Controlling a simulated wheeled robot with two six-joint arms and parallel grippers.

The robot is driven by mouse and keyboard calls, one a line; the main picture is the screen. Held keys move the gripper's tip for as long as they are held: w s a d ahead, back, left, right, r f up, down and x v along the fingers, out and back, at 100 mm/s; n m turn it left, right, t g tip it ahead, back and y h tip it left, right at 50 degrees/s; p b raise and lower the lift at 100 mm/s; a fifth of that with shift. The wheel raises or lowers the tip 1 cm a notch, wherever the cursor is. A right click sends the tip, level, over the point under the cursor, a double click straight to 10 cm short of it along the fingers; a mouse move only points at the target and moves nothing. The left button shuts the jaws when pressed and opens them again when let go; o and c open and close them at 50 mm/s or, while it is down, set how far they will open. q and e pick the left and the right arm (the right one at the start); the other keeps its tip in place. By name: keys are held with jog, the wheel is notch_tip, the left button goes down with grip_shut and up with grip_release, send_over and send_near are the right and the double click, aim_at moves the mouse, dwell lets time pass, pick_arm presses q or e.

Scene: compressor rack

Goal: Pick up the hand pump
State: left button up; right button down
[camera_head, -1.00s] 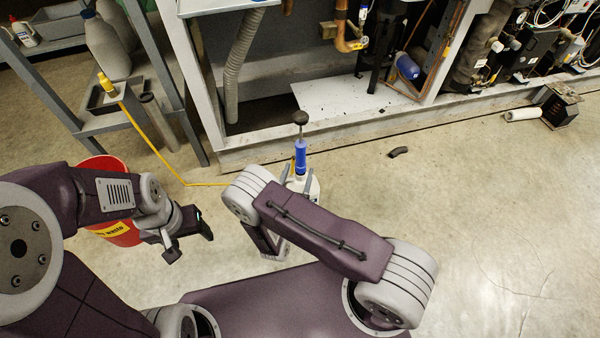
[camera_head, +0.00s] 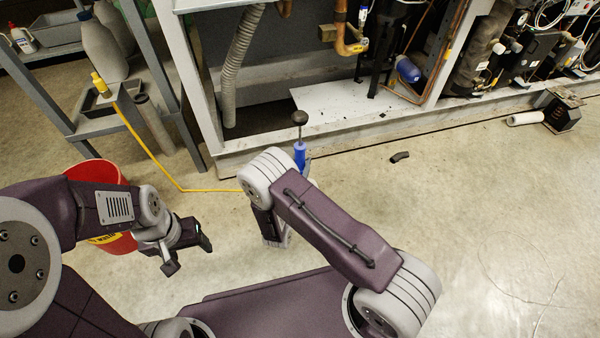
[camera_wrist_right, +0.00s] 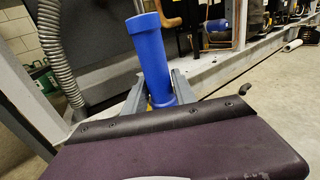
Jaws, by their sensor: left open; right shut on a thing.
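The hand pump has a blue barrel (camera_head: 300,155) with a black knob (camera_head: 299,118) on a thin rod above it. It stands upright in front of the rack's base in the head view; its lower part is hidden behind my right arm. In the right wrist view the blue barrel (camera_wrist_right: 152,60) rises between the two grey fingers of my right gripper (camera_wrist_right: 160,92), which is shut on the pump. The exact contact is partly hidden by the wrist housing. My left gripper (camera_head: 189,255) is open and empty, to the left of the pump and near the red bucket.
A red bucket (camera_head: 98,172) stands behind my left arm. A yellow hose (camera_head: 150,150) runs from the grey shelf (camera_head: 100,122) down along the floor. The metal rack frame (camera_head: 345,138) is behind the pump.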

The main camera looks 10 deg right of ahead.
notch_tip(320, 180, up, 27)
jog(key=p, duration=1.6)
jog(key=shift+f+p, duration=0.15)
jog(key=shift+p, duration=0.15)
jog(key=shift+r+p, duration=0.3)
jog(key=shift+r, duration=0.45)
jog(key=shift+r+p, duration=1.4)
jog(key=shift+r, duration=0.2)
notch_tip(320, 180, up, 2)
jog(key=shift+r+p, duration=0.1)
jog(key=shift+p, duration=0.9)
